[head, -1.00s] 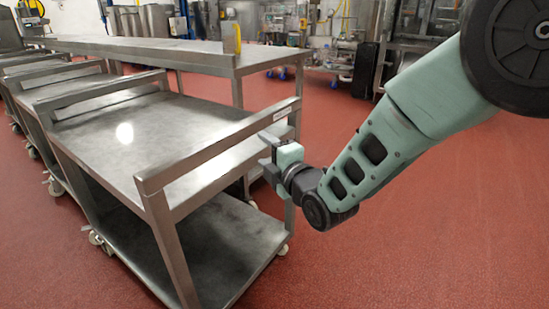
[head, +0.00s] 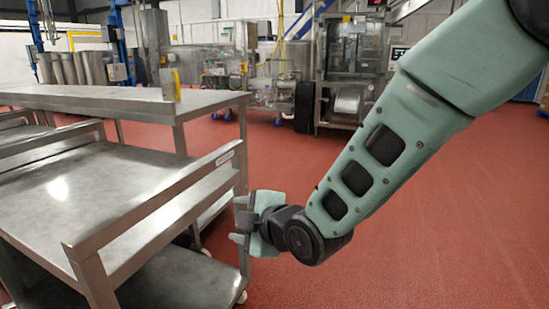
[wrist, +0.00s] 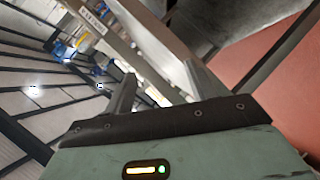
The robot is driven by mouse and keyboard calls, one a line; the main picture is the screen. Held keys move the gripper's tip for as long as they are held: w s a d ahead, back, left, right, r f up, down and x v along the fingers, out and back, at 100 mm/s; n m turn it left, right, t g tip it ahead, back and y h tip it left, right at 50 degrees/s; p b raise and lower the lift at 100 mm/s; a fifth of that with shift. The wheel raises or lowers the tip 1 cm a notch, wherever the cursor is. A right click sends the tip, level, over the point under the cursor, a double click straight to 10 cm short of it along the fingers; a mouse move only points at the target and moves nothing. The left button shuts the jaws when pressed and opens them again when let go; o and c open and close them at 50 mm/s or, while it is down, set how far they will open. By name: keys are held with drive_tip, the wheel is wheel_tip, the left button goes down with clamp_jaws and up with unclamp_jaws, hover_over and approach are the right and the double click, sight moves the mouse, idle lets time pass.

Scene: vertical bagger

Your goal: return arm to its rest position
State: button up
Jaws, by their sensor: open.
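My gripper (head: 241,220) is at the end of my green arm, in the middle of the head view. It is beside the right end of the steel cart (head: 90,195), close to the cart's handle rail. Its two fingers point left towards the cart and are apart with nothing between them. In the wrist view the gripper's fingers (wrist: 158,88) show spread, with a steel rail and the ceiling beyond them. I cannot tell from these views whether a finger touches the cart.
A long steel table (head: 130,98) stands behind the cart. Another cart (head: 30,140) is at the left. The bagging machine (head: 350,75) stands at the back. The red floor (head: 450,230) right of my arm is clear.

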drive_tip(key=s+d+f+m+g+h, duration=0.1)
drive_tip(key=s+d+m+g+h, duration=1)
drive_tip(key=s+d, duration=1.25)
wheel_tip(320, 180, up, 21)
drive_tip(key=s+m+t+y+p, duration=0.1)
drive_tip(key=s+m+y+p, duration=0.1)
drive_tip(key=p, duration=1.8)
drive_tip(key=shift+s+f+m+t+p, duration=0.15)
drive_tip(key=shift+m+t+p, duration=0.15)
drive_tip(key=shift+m+p, duration=0.1)
drive_tip(key=shift+a, duration=0.1)
